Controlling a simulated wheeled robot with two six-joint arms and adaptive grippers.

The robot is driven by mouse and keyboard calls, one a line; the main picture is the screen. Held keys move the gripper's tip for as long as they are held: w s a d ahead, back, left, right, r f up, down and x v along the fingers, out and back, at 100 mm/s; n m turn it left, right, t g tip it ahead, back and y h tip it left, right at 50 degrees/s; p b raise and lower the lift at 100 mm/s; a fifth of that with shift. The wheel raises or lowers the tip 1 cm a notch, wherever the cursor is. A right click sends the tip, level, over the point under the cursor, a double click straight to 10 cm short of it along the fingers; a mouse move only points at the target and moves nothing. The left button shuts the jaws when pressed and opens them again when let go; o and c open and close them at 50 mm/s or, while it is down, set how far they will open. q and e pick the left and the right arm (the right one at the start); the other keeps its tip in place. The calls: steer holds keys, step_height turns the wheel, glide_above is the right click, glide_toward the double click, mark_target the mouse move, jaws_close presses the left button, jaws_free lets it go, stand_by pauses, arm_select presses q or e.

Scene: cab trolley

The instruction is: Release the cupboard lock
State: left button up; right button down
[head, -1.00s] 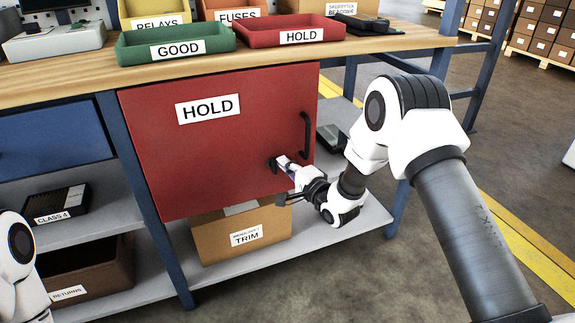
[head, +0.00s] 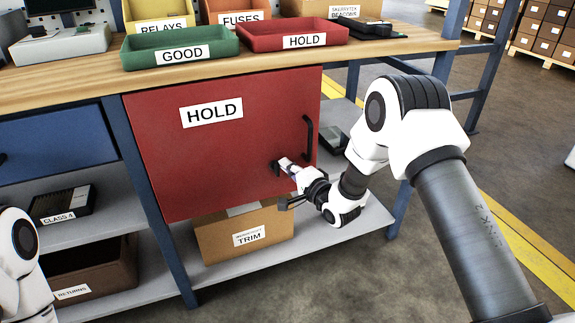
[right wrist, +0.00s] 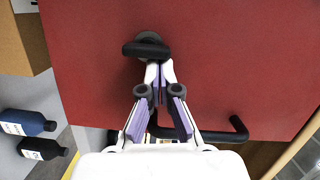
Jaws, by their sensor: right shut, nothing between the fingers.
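The red cupboard door (head: 225,145), labelled HOLD, is shut under the bench. Its lock, a small black turn-lever (head: 276,168), sits on the door's lower right part, left of the black bar handle (head: 308,138). In the right wrist view the lock lever (right wrist: 146,48) lies across the picture just beyond my fingertips. My right gripper (head: 286,164) is shut and empty, its tips right by the lever. Whether they touch it I cannot tell. In the right wrist view the gripper (right wrist: 159,72) partly hides the bar handle (right wrist: 238,128). My left gripper is out of view.
A TRIM box (head: 245,240) stands on the lower shelf below the door. A green GOOD tray (head: 180,48) and a red HOLD tray (head: 290,34) stand on the worktop above. A blue drawer (head: 55,137) is to the left. Floor is open on the right.

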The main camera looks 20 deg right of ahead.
mark_target(271, 160)
steer(key=shift+r, duration=0.1)
steer(key=n+p, duration=0.1)
steer(key=r+n+p, duration=0.1)
steer(key=shift+a+n+g+p, duration=0.3)
steer(key=shift+p, duration=0.1)
steer(key=shift+a+r+n+h+p, duration=0.1)
steer(key=shift+a+n+h+p, duration=0.2)
steer(key=shift+n+h+p, duration=0.55)
steer(key=n+p, duration=0.1)
steer(key=n, duration=0.1)
steer(key=a+n+g+p, duration=0.1)
steer(key=n, duration=0.1)
steer(key=shift+r+n+h+p, duration=0.1)
steer(key=shift+n+h+p, duration=0.15)
steer(key=shift+h+p, duration=0.1)
steer(key=n, duration=0.1)
steer(key=a+n+h+p, duration=0.1)
steer(key=shift+f+n, duration=0.25)
steer(key=shift+n, duration=0.15)
steer(key=shift+r, duration=0.1)
